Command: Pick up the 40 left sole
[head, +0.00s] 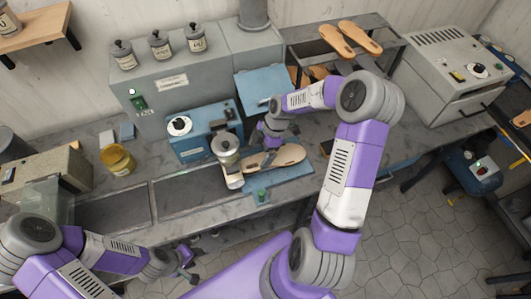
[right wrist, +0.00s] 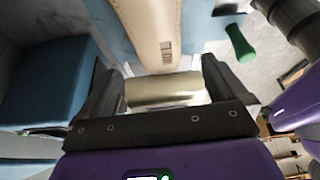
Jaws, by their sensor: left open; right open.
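A tan sole (head: 280,158) lies on a blue mat (head: 290,178) at the middle of the bench. In the right wrist view, the end of the sole (right wrist: 157,30) carries a small dark marking that I cannot read. My right gripper (head: 268,160) is open above the sole, partly covering it. In the right wrist view, its fingers (right wrist: 165,88) stand apart with the sole's end just ahead of them. A pale metallic cylinder (right wrist: 160,92) shows between the fingers. My left gripper (head: 188,265) is open and empty, low in front of the bench.
More soles (head: 345,40) lie on a rack at the back right, some on its lower level. A yellow jar (head: 117,160) stands farther left.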

